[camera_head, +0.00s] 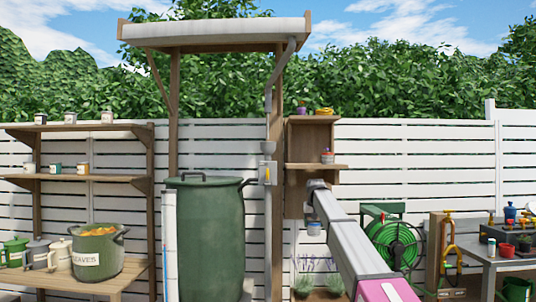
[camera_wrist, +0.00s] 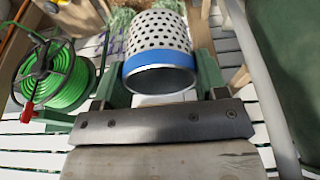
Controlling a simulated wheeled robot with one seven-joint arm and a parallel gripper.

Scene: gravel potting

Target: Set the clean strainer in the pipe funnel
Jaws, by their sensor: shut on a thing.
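The strainer (camera_wrist: 158,32) is a pale metal cup with round holes and a blue band. It fills the upper middle of the wrist view, its open rim facing the camera. My gripper (camera_wrist: 159,72) is shut on it, a green finger on each side. In the head view the strainer (camera_head: 314,229) shows small below the end of my arm, right of the green barrel; my fingers are too small to make out there. The pipe funnel (camera_head: 268,147) is a grey cup on the downpipe, above and left of the strainer and apart from it. Its inside is hidden.
The green barrel (camera_head: 209,238) stands left of the pipe. A wooden wall shelf (camera_head: 318,166) is right of the funnel, above the strainer. A green hose reel (camera_head: 397,243) hangs further right. A potting bench (camera_head: 510,262) is far right; a pot labelled LEAVES (camera_head: 97,252) is left.

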